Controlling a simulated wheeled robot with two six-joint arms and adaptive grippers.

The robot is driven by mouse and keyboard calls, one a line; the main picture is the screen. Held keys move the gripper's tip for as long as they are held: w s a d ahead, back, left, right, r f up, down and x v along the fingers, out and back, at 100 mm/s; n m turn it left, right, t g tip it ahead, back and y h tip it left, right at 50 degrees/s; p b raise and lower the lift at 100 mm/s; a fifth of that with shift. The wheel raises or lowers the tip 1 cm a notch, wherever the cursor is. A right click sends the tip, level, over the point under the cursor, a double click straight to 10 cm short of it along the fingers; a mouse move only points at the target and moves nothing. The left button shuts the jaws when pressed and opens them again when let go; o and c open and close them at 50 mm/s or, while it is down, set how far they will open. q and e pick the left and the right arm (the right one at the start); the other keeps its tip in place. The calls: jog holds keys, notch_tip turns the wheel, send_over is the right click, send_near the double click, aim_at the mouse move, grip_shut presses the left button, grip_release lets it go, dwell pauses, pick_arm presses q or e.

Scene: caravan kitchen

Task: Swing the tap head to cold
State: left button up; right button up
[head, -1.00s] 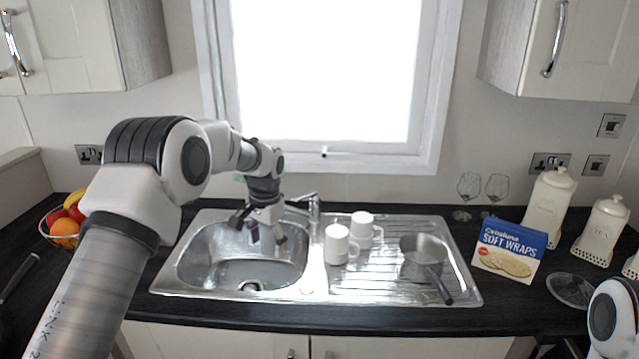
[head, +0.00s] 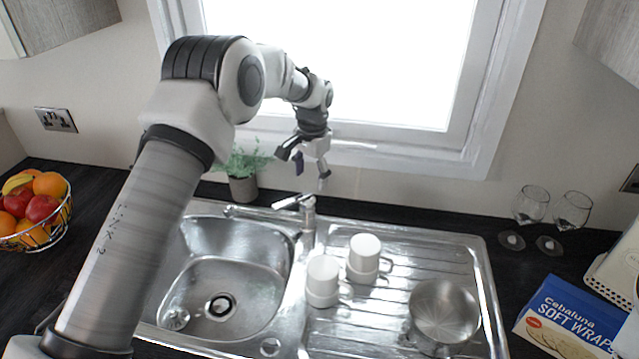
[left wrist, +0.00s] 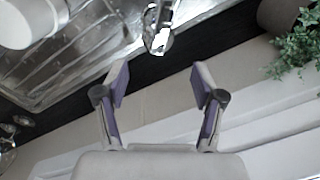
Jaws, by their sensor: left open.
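The chrome tap (head: 308,212) stands at the back of the steel sink (head: 298,262), between bowl and drainer. Its spout (head: 250,213) points left over the bowl, and its lever (head: 288,202) sits on top, pointing left. My left gripper (head: 310,173) is open and empty, above the tap in the head view and apart from it, fingers pointing down. In the left wrist view, the tap (left wrist: 158,32) shows beyond the gap between the open fingers (left wrist: 160,85), partly cut off by the top edge. My right gripper is not in view.
Two stacks of white mugs (head: 323,280) (head: 364,258) stand on the drainer right of the tap, with a saucepan (head: 443,312) farther right. A potted plant (head: 243,188) stands behind the sink, left of the tap. Two wine glasses (head: 530,205) stand at the back right.

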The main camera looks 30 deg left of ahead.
aim_at(307, 195)
pick_arm(q)
jog(key=shift+s+f+p, duration=0.55)
jog(key=shift+s+f, duration=0.3)
jog(key=shift+s, duration=0.25)
jog(key=f, duration=0.3)
jog(key=f+p, duration=0.1)
jog(key=shift+w+a+f, duration=0.2)
jog(key=shift+w+f, duration=0.05)
jog(key=shift+w, duration=0.15)
jog(key=shift+w+f, duration=0.2)
jog(key=shift+f, duration=0.15)
jog(key=shift+s+r, duration=0.3)
jog(key=shift+s, duration=0.05)
jog(key=c, duration=0.6)
grip_shut()
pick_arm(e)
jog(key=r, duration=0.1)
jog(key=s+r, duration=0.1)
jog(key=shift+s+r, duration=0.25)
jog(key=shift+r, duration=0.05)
